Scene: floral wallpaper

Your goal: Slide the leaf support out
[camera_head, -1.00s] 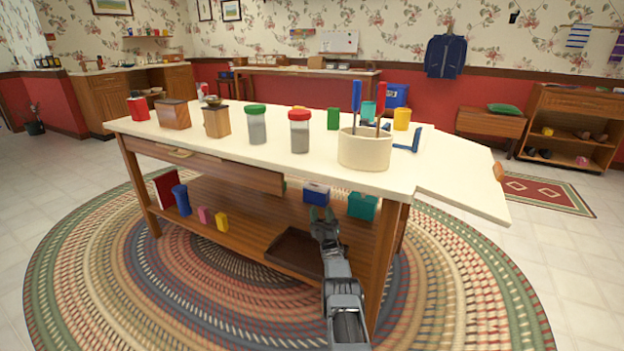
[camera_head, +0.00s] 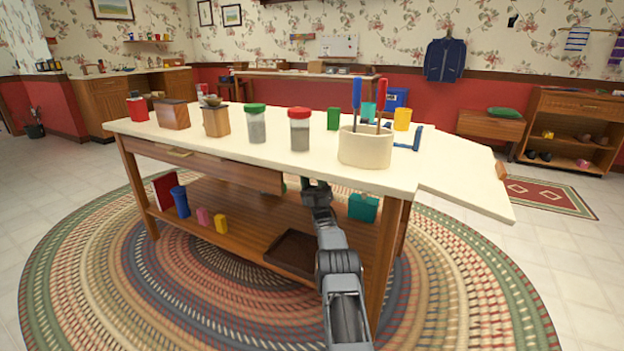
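The work table (camera_head: 240,165) has a cream top with a leaf (camera_head: 465,180) on its right end, which slopes slightly down. A small brown wooden piece (camera_head: 501,170) shows at the leaf's far right edge; I cannot tell whether it is the leaf support. No support is clearly seen below the leaf. My gripper (camera_head: 306,184) is under the front edge of the table top, above the lower shelf, left of the right front leg. It is small and dark, partly covered by my own arm, and its opening cannot be made out.
A dark tray (camera_head: 292,250), a teal box (camera_head: 363,207) and a blue bin (camera_head: 180,201) sit on the lower shelf. A cream tool holder (camera_head: 365,148) and jars stand on the top. The right front leg (camera_head: 385,265) is close to my arm. Floor right of the table is free.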

